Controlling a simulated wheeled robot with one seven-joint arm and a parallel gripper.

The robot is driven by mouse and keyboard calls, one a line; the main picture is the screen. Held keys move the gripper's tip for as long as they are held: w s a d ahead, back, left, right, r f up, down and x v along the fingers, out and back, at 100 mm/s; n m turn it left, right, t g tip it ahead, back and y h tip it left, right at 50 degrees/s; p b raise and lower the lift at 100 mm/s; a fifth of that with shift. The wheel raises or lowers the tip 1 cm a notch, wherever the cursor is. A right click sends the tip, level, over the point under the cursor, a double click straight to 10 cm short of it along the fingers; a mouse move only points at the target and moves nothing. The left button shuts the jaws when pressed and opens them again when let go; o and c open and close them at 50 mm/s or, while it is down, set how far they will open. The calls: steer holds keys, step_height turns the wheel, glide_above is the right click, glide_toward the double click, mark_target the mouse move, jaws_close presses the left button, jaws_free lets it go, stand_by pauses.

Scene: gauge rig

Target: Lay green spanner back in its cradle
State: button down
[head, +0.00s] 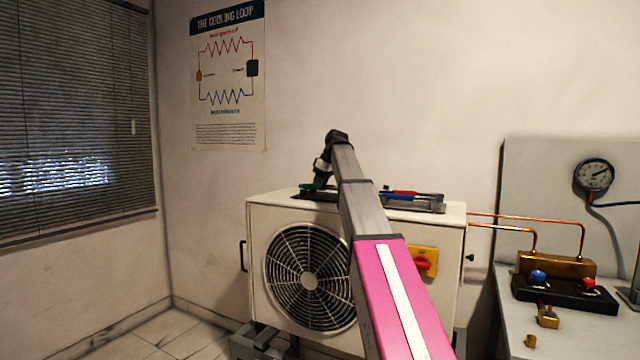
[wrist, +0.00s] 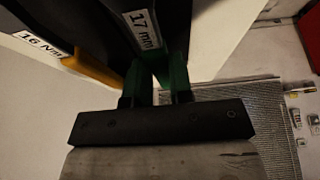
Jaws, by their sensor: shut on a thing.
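My gripper (head: 320,178) is at the left part of the top of a white fan unit (head: 375,216), low over it. It is shut on the green spanner (head: 313,186), of which only a small green part shows in the head view. In the wrist view my gripper (wrist: 157,98) has green (wrist: 161,66) between and beside its fingers, close to a dark surface labelled "17 mm" (wrist: 143,28). A second label there reads "16 Nm" (wrist: 38,42). I cannot tell whether the spanner touches its cradle. A dark holder (head: 415,204) with red and blue tools lies to the right.
The unit's front has a round fan grille (head: 308,280) and a red switch on a yellow plate (head: 423,262). Copper pipes (head: 510,224) run right to a brass valve block (head: 555,266) on a bench. A gauge (head: 594,176) hangs behind it. Floor at left is clear.

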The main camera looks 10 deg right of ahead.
steer(key=shift+f, duration=0.35)
stand_by(0.3)
steer(key=c, duration=0.9)
jaws_free()
steer(key=v, duration=1)
steer(key=shift+s+d+r, duration=0.1)
steer(key=shift+r, duration=0.25)
